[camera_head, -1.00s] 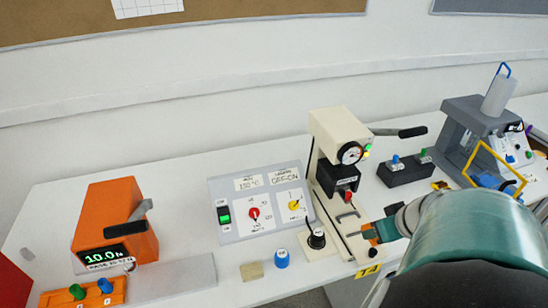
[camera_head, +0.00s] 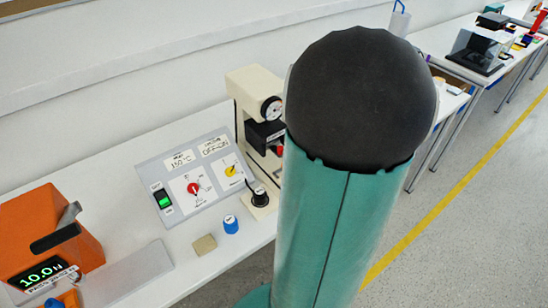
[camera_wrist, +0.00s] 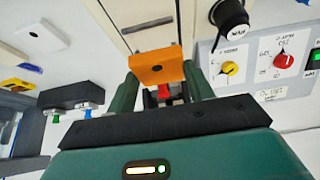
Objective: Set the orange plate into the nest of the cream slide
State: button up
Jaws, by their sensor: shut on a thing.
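The orange plate (camera_wrist: 158,66) is in the wrist view, with a small dark hole in its face. My gripper (camera_wrist: 160,78) is shut on it, a green finger on each side. The nest is not clearly seen. In the head view the cream press (camera_head: 250,85) stands behind my arm, which hides my gripper, the plate and the slide.
A grey control panel (camera_head: 180,165) with red and yellow knobs stands left of the press. A black knob (camera_head: 259,196) is close to the slide. A blue capped piece (camera_head: 231,224) and a tan block (camera_head: 204,245) stand in front. An orange machine (camera_head: 40,235) is at left.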

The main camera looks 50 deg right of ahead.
jog(key=w+f, duration=0.1)
jog(key=w+d+f, duration=0.1)
jog(key=f, duration=0.1)
jog(key=shift+w+d+f, duration=0.1)
jog(key=shift+w+d, duration=0.1)
jog(key=shift+w+d+f, duration=0.1)
jog(key=shift+w+f, duration=0.1)
jog(key=shift+f, duration=1.55)
jog(key=shift+f, duration=0.2)
jog(key=o, duration=1)
jog(key=shift+c, duration=0.2)
jog(key=shift+r, duration=0.1)
